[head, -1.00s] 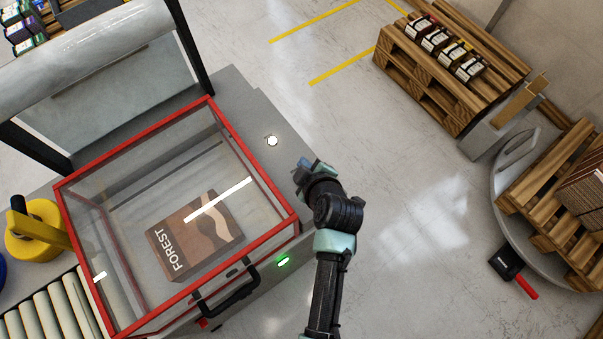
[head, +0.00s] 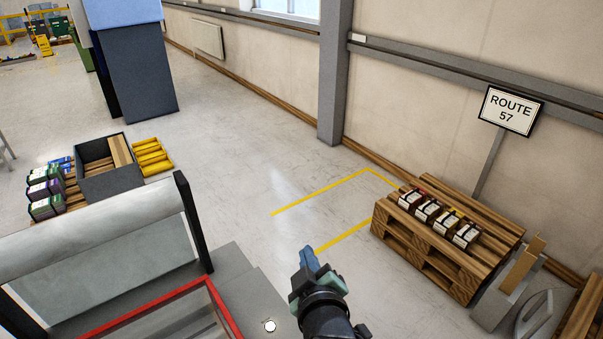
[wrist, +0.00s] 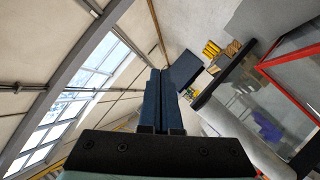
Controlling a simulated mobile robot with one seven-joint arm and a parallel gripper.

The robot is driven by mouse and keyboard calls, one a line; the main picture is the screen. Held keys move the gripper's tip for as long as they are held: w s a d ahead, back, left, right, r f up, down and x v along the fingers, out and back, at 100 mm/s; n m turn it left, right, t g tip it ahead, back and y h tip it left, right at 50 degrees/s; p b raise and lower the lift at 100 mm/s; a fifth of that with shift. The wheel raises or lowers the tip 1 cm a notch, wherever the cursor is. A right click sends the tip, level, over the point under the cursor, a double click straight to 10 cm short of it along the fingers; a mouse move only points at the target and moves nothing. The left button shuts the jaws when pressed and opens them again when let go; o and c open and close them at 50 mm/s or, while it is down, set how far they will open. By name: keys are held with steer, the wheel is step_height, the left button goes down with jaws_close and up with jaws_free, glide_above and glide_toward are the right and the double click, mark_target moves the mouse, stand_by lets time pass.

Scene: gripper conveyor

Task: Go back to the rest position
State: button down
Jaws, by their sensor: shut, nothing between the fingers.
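My gripper (head: 309,261) is raised at the bottom middle of the head view, just right of the grey machine. Its blue fingers are shut and empty, pointing away from me. In the wrist view the closed fingers (wrist: 160,100) lie side by side, with the wall and windows beyond on the left. The gripper appears clear of everything around it.
The red-framed clear cover (head: 215,300) and grey machine top (head: 240,280) are at the lower left. Open floor (head: 270,150) lies ahead.

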step_height(320, 180, up, 27)
steer(key=s+m+t+b, duration=0.1)
steer(key=s+m+t, duration=0.1)
steer(key=m+t, duration=0.35)
steer(key=s+r+m+t+h, duration=0.1)
steer(key=s+r+m+t, duration=0.1)
steer(key=s+r+t, duration=0.2)
steer(key=s+a+r+m+t+b, duration=0.1)
steer(key=s+r+t, duration=0.3)
steer(key=s+r, duration=0.5)
step_height(320, 180, up, 5)
steer(key=shift+s+r+m+h, duration=0.1)
steer(key=shift+s+m+h, duration=0.3)
steer(key=shift+m, duration=0.05)
